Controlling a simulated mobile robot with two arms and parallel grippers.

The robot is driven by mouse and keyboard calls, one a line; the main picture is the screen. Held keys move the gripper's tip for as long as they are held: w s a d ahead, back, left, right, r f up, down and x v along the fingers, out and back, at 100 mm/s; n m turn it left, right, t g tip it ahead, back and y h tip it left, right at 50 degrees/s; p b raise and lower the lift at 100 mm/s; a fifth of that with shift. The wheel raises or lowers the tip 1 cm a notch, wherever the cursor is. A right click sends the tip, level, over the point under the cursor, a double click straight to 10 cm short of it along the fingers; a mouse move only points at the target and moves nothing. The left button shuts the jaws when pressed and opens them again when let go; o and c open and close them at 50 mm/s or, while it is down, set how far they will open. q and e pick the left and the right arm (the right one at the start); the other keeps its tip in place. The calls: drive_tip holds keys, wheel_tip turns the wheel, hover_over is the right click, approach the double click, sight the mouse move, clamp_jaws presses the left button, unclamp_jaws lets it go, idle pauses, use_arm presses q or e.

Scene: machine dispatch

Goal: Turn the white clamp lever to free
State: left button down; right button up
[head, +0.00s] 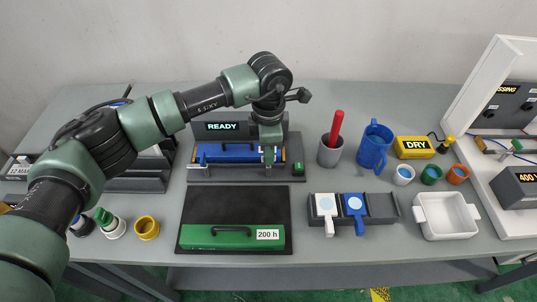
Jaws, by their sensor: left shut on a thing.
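A dark fixture (245,174) with a screen reading READY (222,126) stands at the back centre of the table. A blue block (225,153) lies across it, with yellow parts at its ends. My left arm reaches in from the left, and my left gripper (268,152) points down at the right part of the fixture. It is shut on a small white piece there, which looks like the white clamp lever (268,158). The gripper hides most of the lever, so its angle cannot be told. My right gripper is out of view.
A green button (298,167) sits at the fixture's right end. In front lies a black mat (235,200) with a green case (225,238) marked 200 h. To the right are a grey cup (330,152), a blue mug (374,148), a paddle rack (383,207) and a white tray (446,216).

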use_arm(q)
drive_tip(key=n+b, duration=0.5)
drive_tip(key=shift+f, duration=0.2)
drive_tip(key=n+b, duration=0.4)
drive_tip(key=shift+r+n, duration=0.1)
drive_tip(key=shift+n, duration=0.2)
drive_tip(key=n+b, duration=0.3)
drive_tip(key=shift+n, duration=0.3)
drive_tip(key=shift+r+n+b, duration=0.2)
drive_tip(key=shift+n+b, duration=0.7)
drive_tip(key=shift+n, duration=0.7)
drive_tip(key=shift+w, duration=0.1)
drive_tip(key=c, duration=1.5)
unclamp_jaws()
drive_tip(key=shift+c, duration=0.2)
wheel_tip(320, 180, up, 8)
drive_tip(key=shift+f+b, duration=0.15)
drive_tip(key=shift+b, duration=0.4)
